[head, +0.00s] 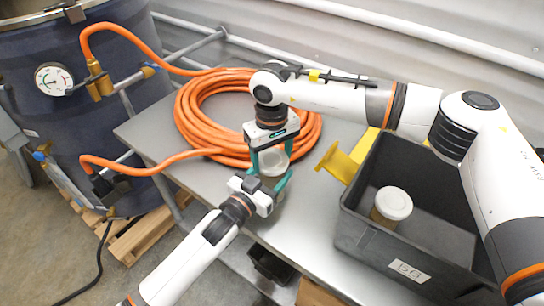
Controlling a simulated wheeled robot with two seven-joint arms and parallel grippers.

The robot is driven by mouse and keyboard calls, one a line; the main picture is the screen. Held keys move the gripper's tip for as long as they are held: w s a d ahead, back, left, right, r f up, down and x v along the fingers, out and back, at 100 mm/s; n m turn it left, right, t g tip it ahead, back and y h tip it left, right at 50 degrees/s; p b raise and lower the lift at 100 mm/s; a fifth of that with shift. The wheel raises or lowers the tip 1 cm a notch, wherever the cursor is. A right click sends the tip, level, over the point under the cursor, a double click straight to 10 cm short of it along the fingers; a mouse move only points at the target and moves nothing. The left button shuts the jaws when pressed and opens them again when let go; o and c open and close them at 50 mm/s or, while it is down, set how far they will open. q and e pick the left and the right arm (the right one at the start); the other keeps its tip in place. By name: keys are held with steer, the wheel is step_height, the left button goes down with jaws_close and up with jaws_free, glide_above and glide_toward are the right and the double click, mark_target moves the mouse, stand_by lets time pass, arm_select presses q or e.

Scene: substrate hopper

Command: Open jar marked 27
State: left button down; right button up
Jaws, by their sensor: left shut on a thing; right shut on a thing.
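My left gripper (278,187) reaches up from the lower left and is shut on the jar's body, which is mostly hidden by the fingers. I cannot read a number on this jar. A second jar (391,207), with a white lid and amber sides, stands in the dark grey bin (372,240); no number is readable on it.
A coiled orange hose (195,115) lies on the table (225,188) behind the grippers. A dark blue drum (60,130) with a gauge (54,79) stands left. The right arm passes over the bin's back.

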mark_target(272, 159)
steer(key=shift+r, duration=0.5)
steer(key=shift+r, duration=2)
arm_select(q)
steer(key=shift+c, duration=1.3)
jaws_free()
